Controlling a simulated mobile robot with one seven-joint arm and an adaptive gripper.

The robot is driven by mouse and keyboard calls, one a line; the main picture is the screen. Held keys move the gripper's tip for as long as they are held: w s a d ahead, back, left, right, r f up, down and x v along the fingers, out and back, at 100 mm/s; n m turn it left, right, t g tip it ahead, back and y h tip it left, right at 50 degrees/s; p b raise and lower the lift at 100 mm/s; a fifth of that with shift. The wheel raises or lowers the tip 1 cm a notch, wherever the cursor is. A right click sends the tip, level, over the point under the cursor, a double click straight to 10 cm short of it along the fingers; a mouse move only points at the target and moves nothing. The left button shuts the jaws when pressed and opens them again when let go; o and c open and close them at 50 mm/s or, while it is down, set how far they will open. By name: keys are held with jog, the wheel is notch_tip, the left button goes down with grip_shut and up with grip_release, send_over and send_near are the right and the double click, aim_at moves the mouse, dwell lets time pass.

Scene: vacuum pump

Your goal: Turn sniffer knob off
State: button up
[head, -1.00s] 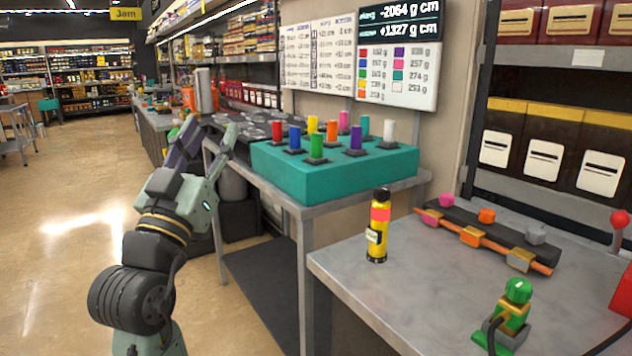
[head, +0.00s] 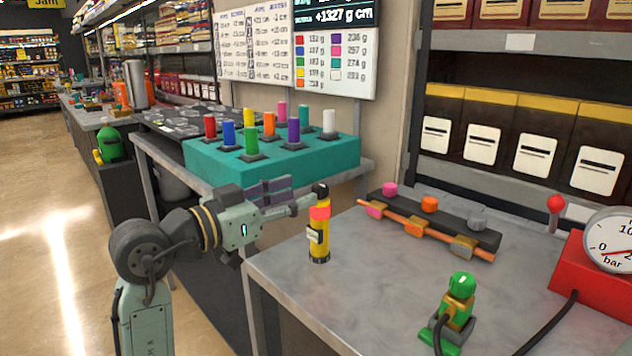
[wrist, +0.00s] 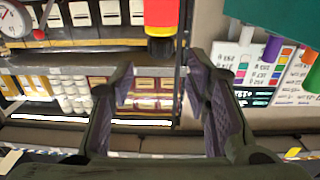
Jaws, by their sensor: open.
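A slim upright yellow cylinder (head: 319,240) with a red band and a black knob-like top (head: 320,189) stands on the grey table's left part; I take it for the sniffer. In the wrist view, which is upside down, its red and yellow body (wrist: 172,12) and black end (wrist: 161,48) show at the top. My gripper (head: 304,196) reaches in from the left at the height of the black top. In the wrist view its two fingers (wrist: 163,85) are apart with nothing between them. In the head view a finger overlaps the black top; I cannot tell whether they touch.
A green-topped valve (head: 460,290) stands at the table's front. Behind is a manifold with an orange pipe (head: 415,228); a red gauge box (head: 590,280) is at right. A teal block (head: 210,160) with coloured pegs stands at left. The table's middle is clear (head: 385,280).

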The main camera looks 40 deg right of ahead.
aim_at(314, 187)
jog(key=d, duration=0.3)
jog(key=d+p, duration=0.1)
jog(key=d, duration=0.2)
jog(key=shift+w+d, duration=0.2)
jog(key=shift+d, duration=0.2)
jog(key=shift+c, duration=0.5)
grip_shut()
